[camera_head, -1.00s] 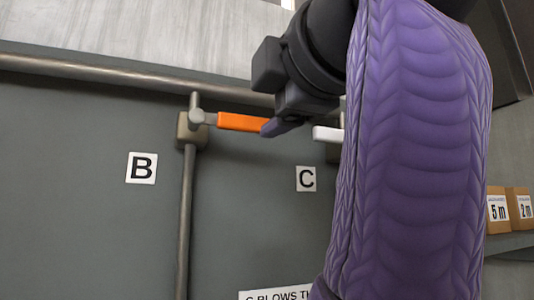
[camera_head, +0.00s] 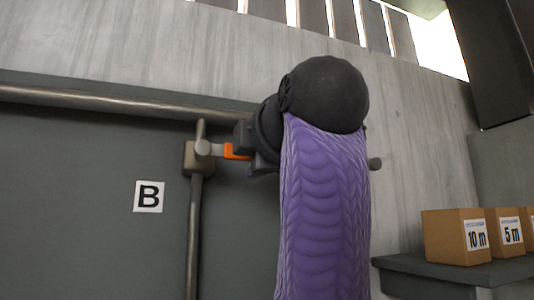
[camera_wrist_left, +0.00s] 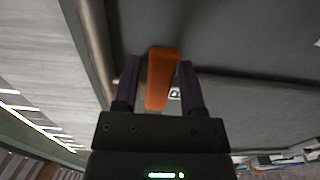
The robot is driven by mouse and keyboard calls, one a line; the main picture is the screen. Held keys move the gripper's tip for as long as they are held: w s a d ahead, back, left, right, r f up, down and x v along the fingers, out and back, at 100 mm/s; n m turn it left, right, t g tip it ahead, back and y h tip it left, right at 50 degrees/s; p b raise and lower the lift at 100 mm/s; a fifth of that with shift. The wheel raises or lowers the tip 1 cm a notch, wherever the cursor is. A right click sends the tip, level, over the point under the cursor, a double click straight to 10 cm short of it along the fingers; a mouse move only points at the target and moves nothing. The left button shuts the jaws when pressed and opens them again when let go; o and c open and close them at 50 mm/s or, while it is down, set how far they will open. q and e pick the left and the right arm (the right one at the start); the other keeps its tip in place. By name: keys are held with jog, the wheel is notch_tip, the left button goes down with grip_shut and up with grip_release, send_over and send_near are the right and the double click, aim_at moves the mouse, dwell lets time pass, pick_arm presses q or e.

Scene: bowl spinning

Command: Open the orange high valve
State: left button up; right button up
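In the left wrist view, the orange handle (camera_wrist_left: 160,82) lies lengthwise between the two dark fingers of my left gripper (camera_wrist_left: 158,75). The fingers are apart, with a gap beside the handle, so the gripper looks open around it. My right gripper is not in view.
A grey wall panel with a "B" label (camera_head: 149,196) is at left, under a long horizontal pipe (camera_head: 100,100). My purple-sleeved forearm blocks the middle of the head view. Cardboard boxes (camera_head: 456,236) stand on a dark shelf (camera_head: 450,272) at right.

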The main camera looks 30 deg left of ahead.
pick_arm(q)
jog(key=shift+w+a, duration=0.1)
jog(key=shift+c, duration=1.1)
grip_shut()
